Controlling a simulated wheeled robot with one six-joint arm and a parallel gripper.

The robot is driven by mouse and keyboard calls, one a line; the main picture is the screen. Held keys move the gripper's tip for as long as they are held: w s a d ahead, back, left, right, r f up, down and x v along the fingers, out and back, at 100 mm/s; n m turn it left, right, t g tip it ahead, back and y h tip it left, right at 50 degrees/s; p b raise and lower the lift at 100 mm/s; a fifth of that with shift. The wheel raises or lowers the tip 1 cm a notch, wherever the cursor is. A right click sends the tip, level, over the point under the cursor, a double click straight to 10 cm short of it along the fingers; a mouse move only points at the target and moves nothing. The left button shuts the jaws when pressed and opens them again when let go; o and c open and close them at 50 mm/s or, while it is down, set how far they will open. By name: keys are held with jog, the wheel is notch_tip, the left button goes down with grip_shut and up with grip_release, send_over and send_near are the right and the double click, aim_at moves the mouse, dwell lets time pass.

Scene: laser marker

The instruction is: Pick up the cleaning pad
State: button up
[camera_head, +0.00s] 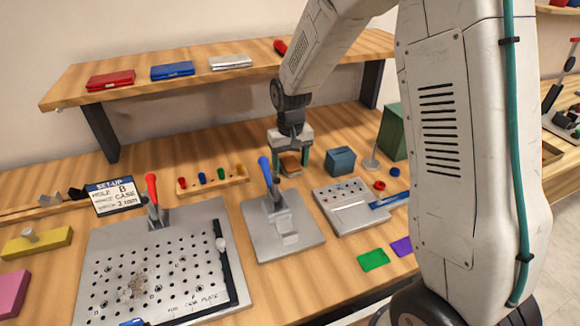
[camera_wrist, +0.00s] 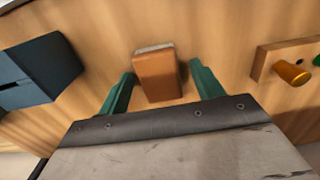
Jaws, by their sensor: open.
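A small brown block with a pale grey layer along one edge, which looks like the cleaning pad (camera_wrist: 158,77), sits on the wooden bench. It also shows in the head view (camera_head: 290,168), partly hidden by my gripper (camera_head: 290,163). In the wrist view my gripper (camera_wrist: 163,72) is open, with one green finger on each side of the block. Gaps show between the block and both fingers. I cannot tell how far the fingertips are above the bench.
A blue-grey box (camera_head: 340,160) stands right of the block; a wooden peg rack (camera_head: 212,181) lies to the left. A blue-handled clamp fixture (camera_head: 283,236) and a grey tray (camera_head: 346,212) are in front. A shelf (camera_head: 200,73) runs behind and above.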

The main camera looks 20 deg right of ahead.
jog(key=c, duration=1.2)
jog(key=shift+o, duration=0.2)
jog(key=shift+r, duration=0.15)
